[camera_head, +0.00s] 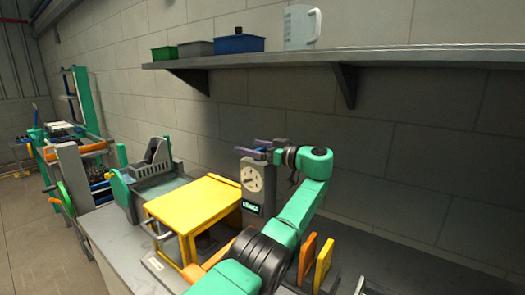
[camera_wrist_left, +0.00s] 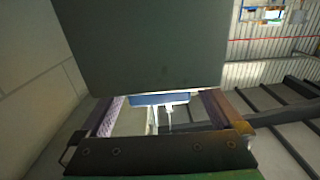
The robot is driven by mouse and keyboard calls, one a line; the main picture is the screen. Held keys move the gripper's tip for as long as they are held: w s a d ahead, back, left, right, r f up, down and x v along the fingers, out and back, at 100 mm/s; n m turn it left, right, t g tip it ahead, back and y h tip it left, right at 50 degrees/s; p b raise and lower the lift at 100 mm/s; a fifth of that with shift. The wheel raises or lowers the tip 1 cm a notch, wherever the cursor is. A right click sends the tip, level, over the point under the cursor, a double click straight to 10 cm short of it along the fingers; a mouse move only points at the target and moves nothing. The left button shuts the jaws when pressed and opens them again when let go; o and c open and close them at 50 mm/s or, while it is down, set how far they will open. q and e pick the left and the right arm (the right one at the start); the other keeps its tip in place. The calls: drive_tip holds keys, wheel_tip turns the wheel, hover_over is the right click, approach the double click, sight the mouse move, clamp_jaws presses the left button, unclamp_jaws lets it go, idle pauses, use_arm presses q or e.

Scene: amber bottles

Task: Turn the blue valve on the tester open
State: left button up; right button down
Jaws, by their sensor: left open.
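The tester (camera_head: 254,182) is a dark upright box with a pale round dial and a small lit display, standing on the bench. My left gripper (camera_head: 260,148) is at its top, with its two purple fingers spread apart. In the left wrist view the open fingers (camera_wrist_left: 160,112) stand on either side of a blue bar (camera_wrist_left: 160,99), which looks like the blue valve handle. Whether the fingers touch it cannot be told. In the head view the valve is mostly hidden by the gripper. My right gripper is in neither view.
A yellow table-like stand (camera_head: 195,207) is left of the tester, with a grey and green machine (camera_head: 155,175) beyond it. Orange and yellow upright plates (camera_head: 323,263) stand at the right. A wall shelf (camera_head: 400,57) above holds bins and a clear jug (camera_head: 301,28).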

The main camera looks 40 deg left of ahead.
use_arm(q)
drive_tip(key=d+b, duration=0.1)
drive_tip(key=d, duration=0.4)
drive_tip(key=w+d+b, duration=0.1)
drive_tip(key=d, duration=0.1)
drive_tip(key=shift+d+f+b, duration=0.2)
drive_tip(key=shift+d+b, duration=0.15)
drive_tip(key=p, duration=0.1)
approach(262, 151)
drive_tip(key=shift+d+r, duration=0.2)
drive_tip(key=shift+d, duration=0.1)
drive_tip(key=shift+w, duration=0.1)
